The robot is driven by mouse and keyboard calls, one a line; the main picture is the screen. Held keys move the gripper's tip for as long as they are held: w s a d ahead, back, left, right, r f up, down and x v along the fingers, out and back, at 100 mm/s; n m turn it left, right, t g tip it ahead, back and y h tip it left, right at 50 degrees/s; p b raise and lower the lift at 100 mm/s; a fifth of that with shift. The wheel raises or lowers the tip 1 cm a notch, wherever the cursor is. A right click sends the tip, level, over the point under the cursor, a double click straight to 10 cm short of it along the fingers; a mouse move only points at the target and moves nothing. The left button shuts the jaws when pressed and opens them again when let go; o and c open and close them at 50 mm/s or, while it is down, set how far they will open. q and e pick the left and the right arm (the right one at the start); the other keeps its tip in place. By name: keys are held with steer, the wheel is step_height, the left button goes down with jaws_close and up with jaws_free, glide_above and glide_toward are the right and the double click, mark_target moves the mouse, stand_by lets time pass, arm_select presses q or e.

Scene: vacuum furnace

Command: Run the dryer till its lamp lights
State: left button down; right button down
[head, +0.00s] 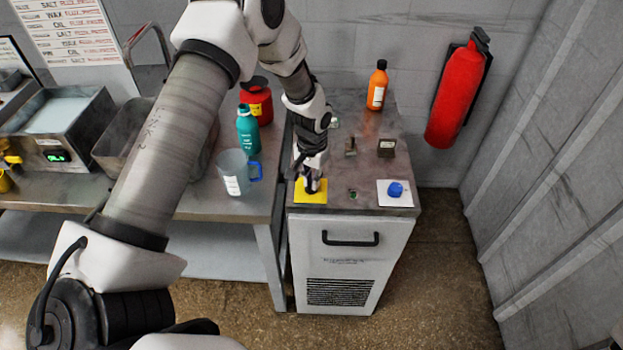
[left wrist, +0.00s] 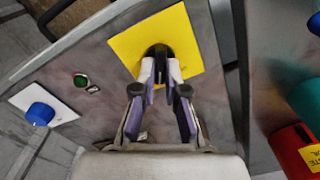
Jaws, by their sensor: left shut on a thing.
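The dryer (head: 352,240) is a grey cabinet with a dark handle and a black vent grille on its front. On its top is a yellow plate (head: 302,198) with a black knob (left wrist: 157,52), which shows in the left wrist view. My left gripper (head: 312,185) points down over the plate, its fingers closed around the knob and partly hiding it. A small dark green round lamp (left wrist: 81,80) sits beside the plate and looks unlit. It is tiny in the head view (head: 352,193). My right gripper is not in view.
A blue knob (head: 395,189) on a white plate is at the dryer top's right corner. An orange bottle (head: 377,86) stands at its back. On the bench to the left are a teal bottle (head: 247,132), a clear jug (head: 232,172) and a red container (head: 257,103). A red extinguisher (head: 455,95) hangs on the wall.

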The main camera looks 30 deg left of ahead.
arm_select(q)
steer(key=shift+s+f+m, duration=0.15)
steer(key=shift+f+m, duration=0.05)
steer(key=shift+m, duration=0.2)
steer(key=c, duration=1.4)
jaws_free()
steer(key=shift+o, duration=0.9)
steer(key=shift+r, duration=0.15)
step_height(320, 180, up, 12)
steer(key=shift+w, duration=0.2)
steer(key=shift+f, duration=0.2)
